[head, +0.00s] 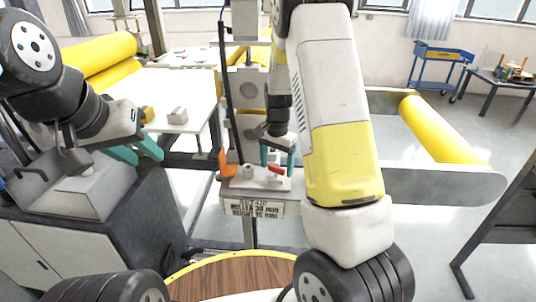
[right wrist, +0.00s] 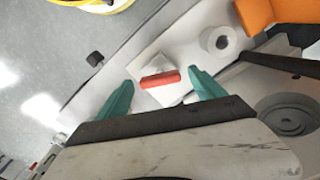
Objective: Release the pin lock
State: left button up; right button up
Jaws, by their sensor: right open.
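A small red piece, which looks like the pin lock (head: 275,169), sits on a grey metal bracket (head: 237,183) on the machine's post. In the right wrist view the red piece (right wrist: 160,79) lies across a pale block, between and slightly beyond my right fingertips. My right gripper (head: 278,158) is just above the bracket, its teal fingers apart. It also shows in the right wrist view (right wrist: 158,88), open and with nothing clamped; contact with the red piece cannot be told. My left gripper (head: 138,155) hangs open and empty at the left, over the grey cabinet's edge.
An orange part (head: 227,163) and a grey round knob (head: 248,171) stand beside the red piece. A labelled plate (head: 254,208) is on the bracket's front. A grey metal box (head: 80,190) sits on the left cabinet. A long yellow roll (head: 445,130) lies at right.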

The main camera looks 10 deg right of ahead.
aim_at(277, 167)
jog(key=shift+c, duration=0.2)
jog(key=c, duration=1.3)
jog(key=n, duration=0.5)
jog(key=shift+n, duration=0.3)
jog(key=o, duration=1.3)
jog(key=shift+o, duration=0.2)
jog(key=shift+r, duration=3.85)
